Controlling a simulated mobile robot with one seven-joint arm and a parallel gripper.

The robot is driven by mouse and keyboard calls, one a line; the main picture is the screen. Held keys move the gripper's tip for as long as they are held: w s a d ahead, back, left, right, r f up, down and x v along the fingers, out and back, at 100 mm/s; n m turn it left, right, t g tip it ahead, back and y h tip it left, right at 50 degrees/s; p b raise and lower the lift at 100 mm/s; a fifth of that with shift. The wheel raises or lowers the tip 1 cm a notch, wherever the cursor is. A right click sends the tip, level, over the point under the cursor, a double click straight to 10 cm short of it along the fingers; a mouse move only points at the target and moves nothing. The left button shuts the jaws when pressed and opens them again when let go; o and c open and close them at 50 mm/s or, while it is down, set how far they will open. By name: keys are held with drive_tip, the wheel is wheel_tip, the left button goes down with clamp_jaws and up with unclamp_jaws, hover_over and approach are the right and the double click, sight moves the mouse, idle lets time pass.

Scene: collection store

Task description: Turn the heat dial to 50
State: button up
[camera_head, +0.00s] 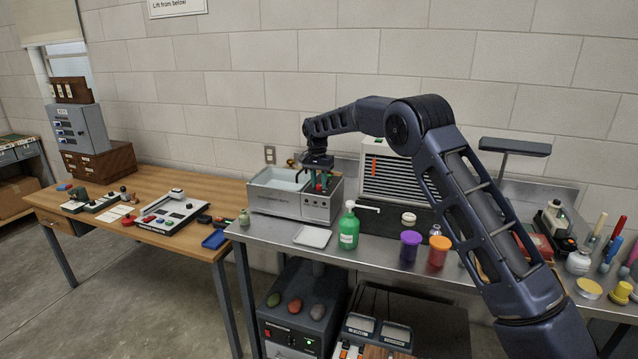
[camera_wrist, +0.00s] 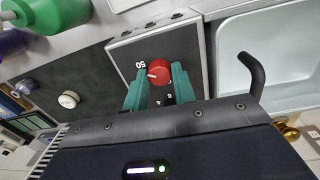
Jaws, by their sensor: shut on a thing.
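The heat dial is a red round knob (camera_wrist: 159,71) on the dark control panel of a grey machine (camera_head: 320,208) with a basin. In the wrist view a white pointer mark on the knob faces left, near the printed 50; I cannot tell whether it lines up exactly. A 0 is printed on the panel closer to my palm. My gripper (camera_wrist: 157,85) has its green fingers on either side of the knob and is shut on it. In the head view my gripper (camera_head: 320,186) reaches down onto the machine; the knob is mostly hidden there.
On the steel bench, a white tray (camera_head: 312,236), a green pump bottle (camera_head: 348,229), a purple jar (camera_head: 410,246) and an orange jar (camera_head: 438,251) stand in front. The water basin (camera_head: 268,189) is left of my gripper. A louvred unit (camera_head: 385,172) stands behind.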

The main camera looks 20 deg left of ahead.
idle(0.3)
drive_tip(key=o, duration=1)
wheel_tip(320, 180, up, 11)
drive_tip(key=shift+a, duration=0.25)
drive_tip(key=shift+f, duration=0.1)
